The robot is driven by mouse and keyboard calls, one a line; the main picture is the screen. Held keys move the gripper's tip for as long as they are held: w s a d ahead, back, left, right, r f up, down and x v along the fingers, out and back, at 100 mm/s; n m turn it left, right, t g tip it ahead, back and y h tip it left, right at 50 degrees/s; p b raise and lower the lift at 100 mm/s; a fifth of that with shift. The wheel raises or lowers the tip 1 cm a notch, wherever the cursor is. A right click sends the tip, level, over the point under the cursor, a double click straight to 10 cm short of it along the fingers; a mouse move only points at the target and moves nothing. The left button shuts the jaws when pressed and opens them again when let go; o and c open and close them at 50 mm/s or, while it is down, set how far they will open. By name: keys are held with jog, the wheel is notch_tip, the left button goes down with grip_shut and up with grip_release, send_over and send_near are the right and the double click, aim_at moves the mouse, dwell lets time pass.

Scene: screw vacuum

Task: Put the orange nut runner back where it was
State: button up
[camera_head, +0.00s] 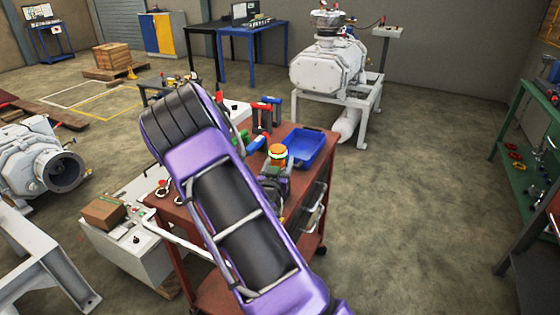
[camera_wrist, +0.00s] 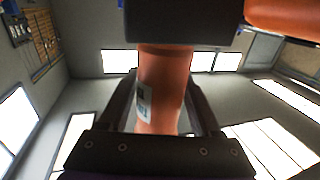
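In the wrist view, an orange handle (camera_wrist: 164,95) with a small white label stands between the two dark fingers of my gripper (camera_wrist: 163,82). The fingertips lie close against both its sides, and the gripper looks shut on it. I take it for the orange nut runner; a broad black block (camera_wrist: 180,22) joins its upper end in the picture. In the head view my purple arm reaches over the red-brown cart (camera_head: 310,172) and hides much of its left side. My fingers are not clear there, so I cannot tell whether the tool touches the cart.
Another orange part (camera_wrist: 285,18) shows at the wrist view's top right. On the cart are a blue bin (camera_head: 306,147), red-topped tools (camera_head: 262,117) and an orange piece with a green ring (camera_head: 278,153). A white pump (camera_head: 328,68) stands behind. Open floor lies right of the cart.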

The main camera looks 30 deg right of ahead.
jog(key=shift+o, duration=0.6)
jog(key=shift+r, duration=0.2)
jog(key=r+v, duration=0.1)
jog(key=v, duration=1.1)
jog(key=shift+p, duration=0.4)
jog(key=shift+r, duration=0.1)
